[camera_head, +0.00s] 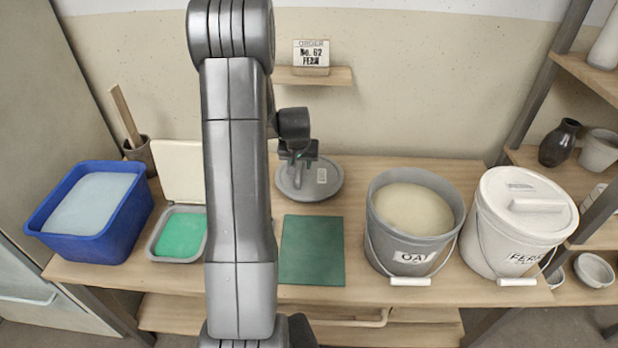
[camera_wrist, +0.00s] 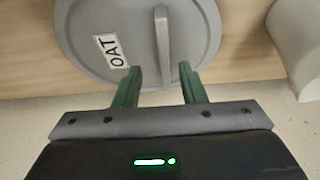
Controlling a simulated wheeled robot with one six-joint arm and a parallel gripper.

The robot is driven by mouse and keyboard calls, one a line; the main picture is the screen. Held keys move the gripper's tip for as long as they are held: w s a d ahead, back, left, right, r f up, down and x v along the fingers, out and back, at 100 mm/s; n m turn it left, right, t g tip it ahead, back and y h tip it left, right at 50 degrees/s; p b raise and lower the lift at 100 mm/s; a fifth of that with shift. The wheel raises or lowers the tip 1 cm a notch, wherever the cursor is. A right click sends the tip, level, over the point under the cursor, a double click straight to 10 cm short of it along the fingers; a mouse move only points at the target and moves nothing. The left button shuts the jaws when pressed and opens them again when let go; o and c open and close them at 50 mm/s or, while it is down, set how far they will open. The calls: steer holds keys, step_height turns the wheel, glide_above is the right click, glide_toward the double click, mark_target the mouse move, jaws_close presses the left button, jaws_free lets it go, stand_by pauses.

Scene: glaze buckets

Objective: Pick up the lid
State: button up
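A round grey lid (camera_head: 330,185) with a raised bar handle lies flat on the table, right of my arm. In the wrist view the lid (camera_wrist: 90,60) has a white label reading OAT, and its handle (camera_wrist: 162,40) points toward me. My gripper (camera_wrist: 160,68) is open, with its two green fingers apart on either side of the handle's near end. I see gaps between fingers and handle; their height difference is unclear. In the head view my gripper (camera_head: 297,165) is over the lid and hides part of it. A white lid (camera_head: 528,190) sits on the bucket marked FERN.
An open grey bucket (camera_head: 412,237) of cream glaze and the white FERN bucket (camera_head: 500,245) stand to the right. A green mat (camera_head: 312,250) lies in front of the lid. A blue tub (camera_head: 85,245) and a tray of green (camera_head: 157,243) are left. A shelf (camera_head: 340,76) holds an order card.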

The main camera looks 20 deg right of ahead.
mark_target(299, 169)
steer(key=x, duration=0.3)
steer(key=shift+w+a+f, duration=0.15)
steer(key=shift+w+f, duration=0.05)
steer(key=shift+w, duration=0.25)
steer(key=shift+w+f, duration=0.15)
steer(key=shift+f, duration=0.3)
jaws_close()
